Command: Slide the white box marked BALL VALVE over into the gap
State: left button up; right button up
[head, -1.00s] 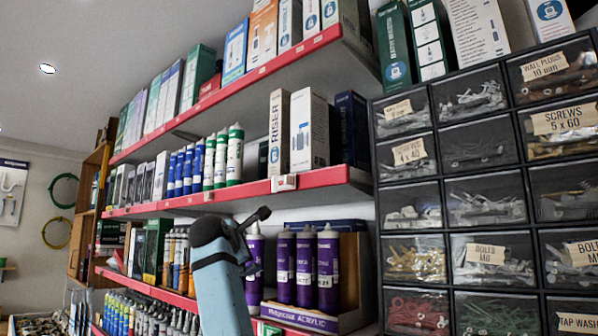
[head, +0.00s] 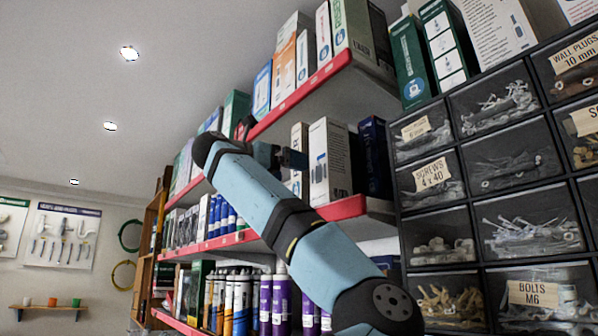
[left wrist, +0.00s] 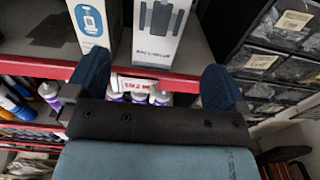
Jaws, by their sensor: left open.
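The white box (head: 329,162) stands upright on the middle red-edged shelf in the head view. It also shows in the left wrist view (left wrist: 160,38), with a grey picture and small print too blurred to read surely. A narrower pale box (head: 299,150) stands to its left; a navy box (head: 375,158) stands to its right. My left gripper (head: 290,158) is open and empty, in front of the shelf by these boxes. In the left wrist view its fingers (left wrist: 156,84) are spread in front of the shelf edge, apart from the boxes. My right gripper is not in view.
The red shelf edge (left wrist: 198,82) carries a price tag and lies just beyond my fingers. Bare shelf (left wrist: 35,32) shows left of the pale box. An upper shelf (head: 310,88) hangs above. A drawer cabinet (head: 480,170) stands at the right.

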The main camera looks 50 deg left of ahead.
aim_at(319, 176)
pick_arm(q)
jog(key=w+p, duration=0.1)
jog(key=w, duration=0.3)
jog(key=w+p, duration=0.1)
jog(key=w, duration=0.2)
jog(key=w+d+p, duration=0.1)
jog(key=w+p, duration=0.1)
jog(key=w, duration=0.2)
jog(key=shift+w+r, duration=0.15)
jog(key=shift+w, duration=0.8)
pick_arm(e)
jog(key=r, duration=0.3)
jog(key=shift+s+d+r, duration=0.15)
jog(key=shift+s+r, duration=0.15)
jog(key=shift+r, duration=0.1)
pick_arm(q)
jog(key=shift+c, duration=0.2)
